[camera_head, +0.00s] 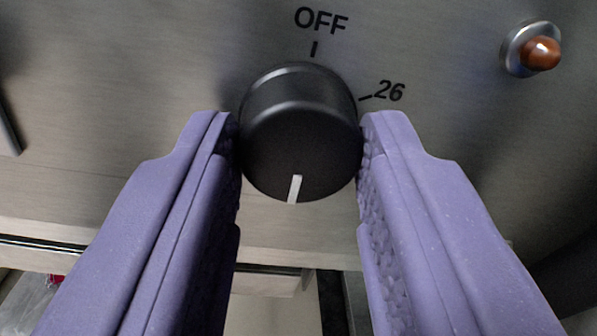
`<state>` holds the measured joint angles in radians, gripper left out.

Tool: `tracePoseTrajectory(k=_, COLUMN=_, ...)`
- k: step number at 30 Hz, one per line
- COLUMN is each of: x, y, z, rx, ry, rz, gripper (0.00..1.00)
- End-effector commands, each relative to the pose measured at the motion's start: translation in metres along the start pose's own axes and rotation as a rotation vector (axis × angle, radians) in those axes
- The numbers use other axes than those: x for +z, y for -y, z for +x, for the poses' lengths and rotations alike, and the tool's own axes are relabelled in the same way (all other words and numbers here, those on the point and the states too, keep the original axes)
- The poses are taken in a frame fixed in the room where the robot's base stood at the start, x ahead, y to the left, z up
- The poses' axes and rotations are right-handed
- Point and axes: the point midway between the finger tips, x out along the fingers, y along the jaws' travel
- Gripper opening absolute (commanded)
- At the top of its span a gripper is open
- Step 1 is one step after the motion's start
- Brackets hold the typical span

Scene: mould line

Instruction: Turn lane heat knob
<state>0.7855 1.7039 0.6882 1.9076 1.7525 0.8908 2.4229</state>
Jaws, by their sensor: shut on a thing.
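The lane heat knob (300,130) is a round black knob on a brushed metal panel. Its white pointer mark is at the bottom of its face, tilted slightly left at its lower end. The fingers hide the panel at the knob's lower left and lower right.
An orange-brown indicator lamp (541,53) in a metal ring sticks out of the panel (150,70) at the upper right. A grey bar-like part (8,135) shows at the left edge. The panel's lower edge runs below the knob, with a clear plastic item (28,305) at the lower left.

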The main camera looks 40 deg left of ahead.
Motion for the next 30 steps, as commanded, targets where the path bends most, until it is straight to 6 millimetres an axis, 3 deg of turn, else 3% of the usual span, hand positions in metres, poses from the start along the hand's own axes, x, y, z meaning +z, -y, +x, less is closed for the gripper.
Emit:
tracePoseTrajectory(k=14, x=0.002, y=0.001, z=-0.001, rx=-0.001, ry=0.007, rz=0.017, gripper=0.06)
tracePoseTrajectory(k=15, x=0.002, y=0.001, z=-0.001, rx=-0.001, ry=0.007, rz=0.017, gripper=0.39)
tracePoseTrajectory(k=18, x=0.002, y=0.001, z=-0.001, rx=-0.001, ry=0.006, rz=0.017, gripper=0.62)
tracePoseTrajectory(k=26, x=0.001, y=0.000, z=-0.001, rx=-0.001, ry=0.003, rz=0.016, gripper=0.62)
tracePoseTrajectory(k=30, x=0.001, y=-0.001, z=-0.010, rx=0.001, ry=0.005, rz=0.016, gripper=0.62)
